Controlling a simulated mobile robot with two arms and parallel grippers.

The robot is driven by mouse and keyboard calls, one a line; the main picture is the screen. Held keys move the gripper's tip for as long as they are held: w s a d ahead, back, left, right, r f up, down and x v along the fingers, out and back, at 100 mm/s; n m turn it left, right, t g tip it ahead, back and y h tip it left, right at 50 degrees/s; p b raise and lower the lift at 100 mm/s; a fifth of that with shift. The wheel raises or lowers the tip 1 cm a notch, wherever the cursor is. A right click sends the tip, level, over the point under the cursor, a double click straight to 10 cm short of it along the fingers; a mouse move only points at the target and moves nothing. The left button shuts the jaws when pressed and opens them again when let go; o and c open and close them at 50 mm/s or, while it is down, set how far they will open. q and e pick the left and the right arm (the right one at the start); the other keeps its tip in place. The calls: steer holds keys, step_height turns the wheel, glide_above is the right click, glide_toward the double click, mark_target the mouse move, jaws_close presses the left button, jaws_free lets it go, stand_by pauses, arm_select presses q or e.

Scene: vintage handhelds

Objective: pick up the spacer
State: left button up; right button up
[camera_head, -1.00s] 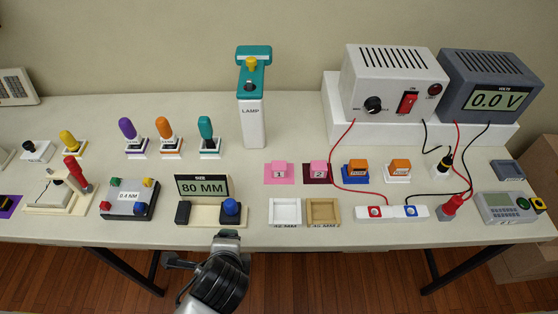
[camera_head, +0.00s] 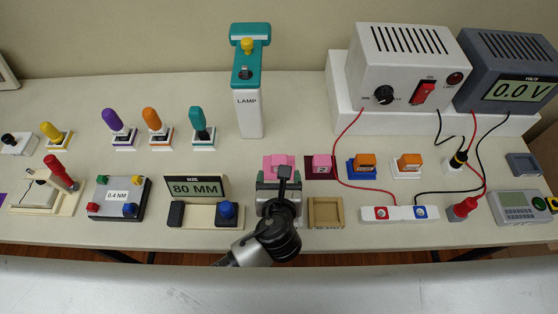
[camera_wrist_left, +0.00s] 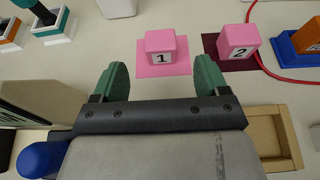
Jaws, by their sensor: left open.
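Two pink blocks, which look like spacers, sit on flat mats. The block marked 1 (camera_wrist_left: 166,47) is on a pink mat (camera_wrist_left: 150,71), and the block marked 2 (camera_wrist_left: 238,43) is on a maroon mat (camera_wrist_left: 218,62). In the head view block 1 (camera_head: 281,160) is partly hidden by my left gripper (camera_head: 282,180); block 2 (camera_head: 321,162) is just to the right. In the wrist view my left gripper (camera_wrist_left: 162,78) is open and empty. Its green fingers point toward block 1, which stands ahead between their lines. My right gripper is not in view.
A wooden tray (camera_head: 311,226) is right of my gripper; the white tray beside it is mostly hidden. The 80 MM gauge (camera_head: 227,187) with a blue knob (camera_head: 226,211) is close on the left. Orange fuses (camera_head: 364,161), a power strip (camera_head: 399,213) and cables lie right.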

mark_target(279, 161)
arm_select(q)
steer(key=x, duration=0.6)
steer(key=shift+r, duration=0.1)
steer(key=c, duration=1)
